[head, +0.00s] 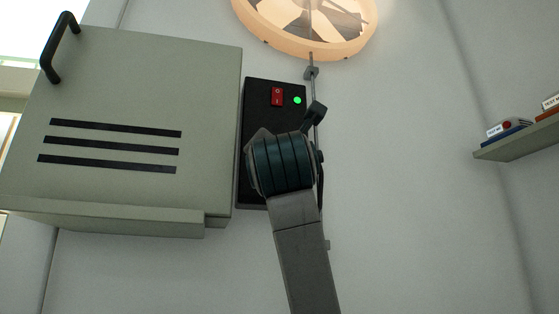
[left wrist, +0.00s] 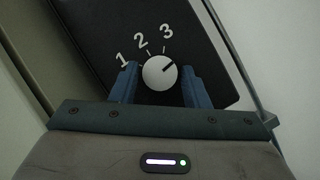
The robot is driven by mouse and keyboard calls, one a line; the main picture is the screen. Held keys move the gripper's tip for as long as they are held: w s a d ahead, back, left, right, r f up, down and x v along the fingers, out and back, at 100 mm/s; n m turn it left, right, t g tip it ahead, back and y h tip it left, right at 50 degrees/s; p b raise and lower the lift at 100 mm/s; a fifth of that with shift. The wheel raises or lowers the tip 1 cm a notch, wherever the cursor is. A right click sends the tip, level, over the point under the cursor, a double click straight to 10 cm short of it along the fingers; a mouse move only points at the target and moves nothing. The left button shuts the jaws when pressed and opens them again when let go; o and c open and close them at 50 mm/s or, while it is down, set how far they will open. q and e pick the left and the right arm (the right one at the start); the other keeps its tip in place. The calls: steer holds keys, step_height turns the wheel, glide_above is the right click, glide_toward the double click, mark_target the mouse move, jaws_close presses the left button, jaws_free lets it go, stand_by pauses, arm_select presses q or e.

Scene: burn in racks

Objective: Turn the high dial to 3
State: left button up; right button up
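The dial (left wrist: 160,72) is a round, pale knob on a black panel, with white numbers 1, 2 and 3 above it. Its dark pointer mark aims up and right, clockwise of the tick by the 3. My left gripper (left wrist: 160,86) has its two blue fingers on either side of the dial, apart, with narrow gaps visible. In the head view my left arm's wrist (head: 283,165) covers the lower part of the black control box (head: 258,118), hiding the dial and fingers. My right gripper is not in view.
The box has a red switch (head: 277,96) and a lit green light (head: 297,100). A grey-green cabinet (head: 130,90) with a black handle stands left of it. A thin conduit (head: 313,90) runs along its right. A shelf (head: 520,140) is far right.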

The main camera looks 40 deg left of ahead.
arm_select(q)
steer(key=shift+o, duration=1.3)
steer(key=shift+a, duration=0.1)
steer(key=b+v, duration=0.5)
steer(key=v, duration=0.5)
steer(key=shift+s+d+f, duration=0.25)
